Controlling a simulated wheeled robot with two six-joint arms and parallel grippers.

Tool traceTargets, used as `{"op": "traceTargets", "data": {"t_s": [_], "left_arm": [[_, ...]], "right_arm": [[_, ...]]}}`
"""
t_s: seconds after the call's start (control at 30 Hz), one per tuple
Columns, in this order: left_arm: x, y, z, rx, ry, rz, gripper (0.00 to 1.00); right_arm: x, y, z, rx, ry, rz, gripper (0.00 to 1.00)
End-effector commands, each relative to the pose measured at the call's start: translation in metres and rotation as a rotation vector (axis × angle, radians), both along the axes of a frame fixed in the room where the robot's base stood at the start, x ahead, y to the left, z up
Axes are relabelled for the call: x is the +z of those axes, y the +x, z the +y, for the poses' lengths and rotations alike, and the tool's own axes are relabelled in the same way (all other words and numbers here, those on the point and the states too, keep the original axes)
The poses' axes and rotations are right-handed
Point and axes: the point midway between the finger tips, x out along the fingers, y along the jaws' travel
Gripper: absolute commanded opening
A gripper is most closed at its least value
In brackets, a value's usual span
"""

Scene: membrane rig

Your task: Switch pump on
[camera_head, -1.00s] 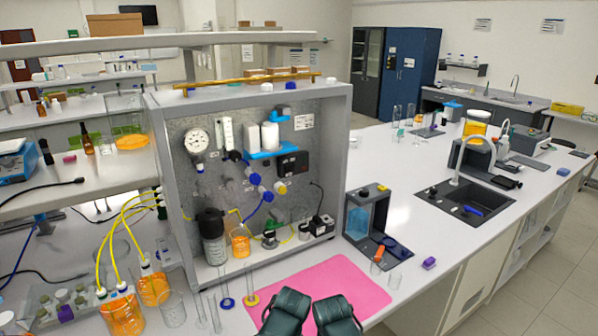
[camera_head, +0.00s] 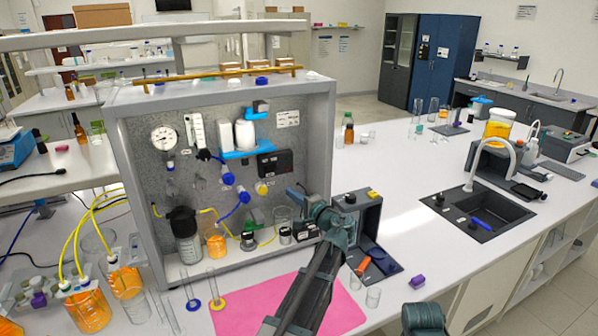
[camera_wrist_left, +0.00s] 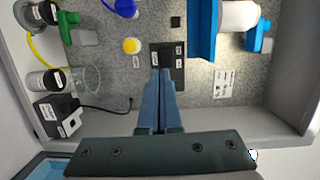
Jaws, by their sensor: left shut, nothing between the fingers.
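A black control box (camera_head: 275,163) with small white labels is mounted on the speckled panel of the grey rig. It also shows in the left wrist view (camera_wrist_left: 178,72). A small black device with white labels (camera_wrist_left: 58,117), which may be the pump, sits at the rig's foot with a black cable. My left gripper (camera_head: 293,190) is in front of the right part of the panel, below and right of the control box. Its blue fingers (camera_wrist_left: 164,76) are together and empty, with tips overlapping the box in the left wrist view; contact cannot be told.
The rig's grey frame (camera_head: 323,140) stands close to the right of my left gripper. Blue and yellow valve knobs (camera_head: 261,188) and a beaker of orange liquid (camera_head: 216,243) are left of it. A dark open stand (camera_head: 372,215) stands right. A pink mat (camera_head: 235,318) lies in front.

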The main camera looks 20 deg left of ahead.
Motion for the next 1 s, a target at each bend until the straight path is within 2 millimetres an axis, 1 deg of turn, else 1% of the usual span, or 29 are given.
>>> {"op": "traceTargets", "data": {"t_s": [0.13,0.43,0.57,0.67,1.0], "left_arm": [[0.007,0.005,0.005,-0.005,0.037,0.001,0.00],[0.008,0.005,0.005,-0.006,0.039,0.001,0.00],[0.008,0.009,0.010,-0.005,0.038,0.000,0.00],[0.008,0.016,0.022,-0.003,0.038,0.000,0.00],[0.008,0.050,0.082,-0.002,0.037,0.001,0.00]], "right_arm": [[0.000,0.000,0.000,0.000,0.000,0.000,0.65],[0.000,0.000,0.000,0.000,0.000,0.000,0.65],[0.000,0.000,0.000,0.000,0.000,0.000,0.65],[0.000,0.000,0.000,0.000,0.000,0.000,0.65],[0.000,0.000,0.000,0.000,0.000,0.000,0.65]]}}
